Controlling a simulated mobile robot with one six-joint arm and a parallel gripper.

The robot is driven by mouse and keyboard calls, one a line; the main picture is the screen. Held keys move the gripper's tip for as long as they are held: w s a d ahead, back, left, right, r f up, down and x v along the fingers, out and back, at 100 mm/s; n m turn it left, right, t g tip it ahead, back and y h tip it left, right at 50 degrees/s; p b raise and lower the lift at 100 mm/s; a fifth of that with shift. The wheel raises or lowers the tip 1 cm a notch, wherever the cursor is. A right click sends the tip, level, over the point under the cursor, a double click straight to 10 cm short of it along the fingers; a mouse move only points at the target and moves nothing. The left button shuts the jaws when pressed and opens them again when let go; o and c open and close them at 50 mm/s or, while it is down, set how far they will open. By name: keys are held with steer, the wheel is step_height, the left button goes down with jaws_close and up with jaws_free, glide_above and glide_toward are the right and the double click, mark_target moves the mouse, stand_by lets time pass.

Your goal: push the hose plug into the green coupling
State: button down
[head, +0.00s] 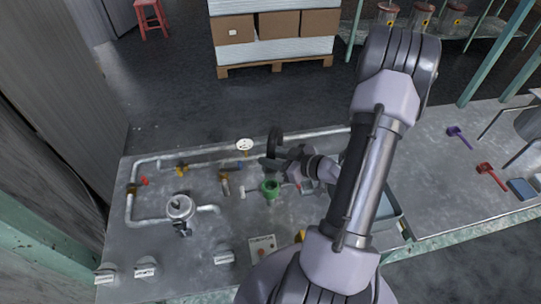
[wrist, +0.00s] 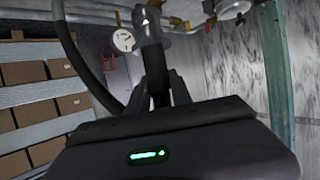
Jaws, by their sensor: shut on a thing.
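The green coupling (head: 269,190) stands upright on the grey metal table, near the middle of the pipework. My gripper (head: 271,163) is just above and behind it, apart from it in the picture. In the wrist view the fingers (wrist: 162,84) are shut on the dark hose plug (wrist: 153,62). The black hose (head: 275,138) loops up from the gripper and also shows in the wrist view (wrist: 78,62). The plug's tip is too small to make out in the head view, and the coupling is not visible in the wrist view.
A white-faced gauge (head: 244,145) and grey piping (head: 205,152) lie behind the gripper. A round valve body (head: 180,207) stands at left. A control box (head: 262,247) sits in front. My arm hides part of a bin (head: 390,229) at right.

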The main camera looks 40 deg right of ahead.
mark_target(270, 175)
steer(key=shift+f+b, duration=1.05)
steer(key=shift+f, duration=0.85)
steer(key=shift+f+b, duration=1.65)
steer(key=shift+f, duration=1.05)
steer(key=c, duration=1.1)
jaws_free()
steer(key=p+v, duration=0.6)
steer(key=v, duration=1.1)
steer(key=shift+s+d+p, duration=0.1)
steer(key=shift+s+p, duration=0.15)
steer(key=shift+p, duration=0.1)
